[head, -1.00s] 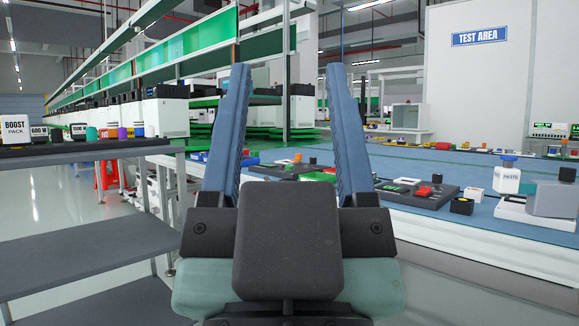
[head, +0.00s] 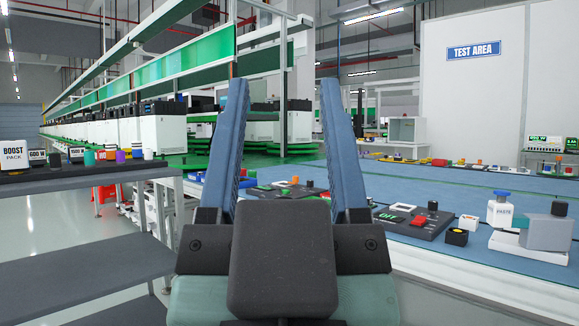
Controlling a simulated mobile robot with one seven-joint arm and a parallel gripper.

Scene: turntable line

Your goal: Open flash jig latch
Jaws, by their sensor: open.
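No part is clearly marked as the flash jig, and no latch can be made out. Two dark boards with coloured parts lie on the blue-topped bench (head: 380,180). One dark board (head: 397,225) with a red block and a black knob is right of my gripper, partly behind the right finger. The other dark board (head: 283,191) lies farther back, seen between the fingers and partly hidden by my gripper body. My gripper touches neither.
A white bottle with a blue cap (head: 499,210) and a grey block on a white base (head: 545,232) stand at the bench's right. A small black box (head: 457,237) is near its front edge. A grey shelf (head: 80,178) with boxes is at left. Open floor shows between.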

